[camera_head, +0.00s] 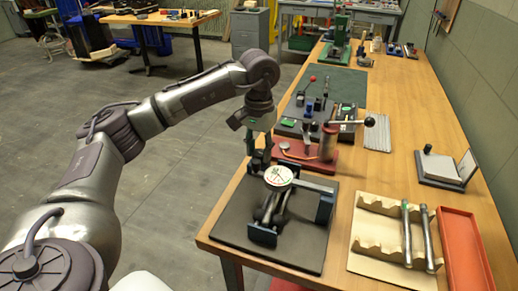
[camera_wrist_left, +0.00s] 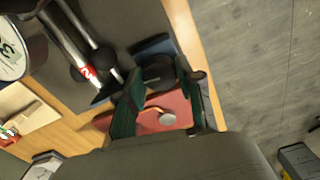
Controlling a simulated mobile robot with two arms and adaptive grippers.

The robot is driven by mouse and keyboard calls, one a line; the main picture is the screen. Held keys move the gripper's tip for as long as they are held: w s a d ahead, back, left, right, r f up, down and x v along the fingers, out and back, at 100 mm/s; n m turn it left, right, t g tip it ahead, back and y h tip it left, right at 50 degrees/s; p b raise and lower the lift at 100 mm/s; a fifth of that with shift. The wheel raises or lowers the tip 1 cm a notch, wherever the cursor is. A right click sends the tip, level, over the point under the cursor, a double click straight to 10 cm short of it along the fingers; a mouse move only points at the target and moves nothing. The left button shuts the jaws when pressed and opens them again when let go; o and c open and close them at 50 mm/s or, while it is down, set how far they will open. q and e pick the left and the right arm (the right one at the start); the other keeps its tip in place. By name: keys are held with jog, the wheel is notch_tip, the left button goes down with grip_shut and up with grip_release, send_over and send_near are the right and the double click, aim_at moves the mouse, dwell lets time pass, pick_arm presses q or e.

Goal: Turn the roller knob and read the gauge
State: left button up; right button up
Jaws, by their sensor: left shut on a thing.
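The roller fixture, with dark blue end brackets (camera_head: 325,208) and metal rollers (camera_head: 270,208), stands on a black mat (camera_head: 300,245) near the table's front. A round white gauge (camera_head: 278,175) sits above the rollers; part of its dial also shows in the left wrist view (camera_wrist_left: 10,50). My left gripper (camera_head: 258,165) reaches down at the fixture's far left end. In the left wrist view its green fingers (camera_wrist_left: 168,80) are shut on the dark round roller knob (camera_wrist_left: 158,70). The dial's reading is too small to tell. My right gripper is out of view.
A red base (camera_head: 315,158) with a lever press stands just behind the fixture. A cream rack (camera_head: 380,225) with two metal rods and a red tray (camera_head: 460,245) lie to the right. A notepad stand (camera_head: 443,168) is further right.

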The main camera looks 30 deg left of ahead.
aim_at(259, 152)
pick_arm(q)
jog(key=o, duration=1.2)
jog(key=shift+c, duration=0.2)
notch_tip(259, 152, up, 12)
jog(key=shift+r, duration=0.1)
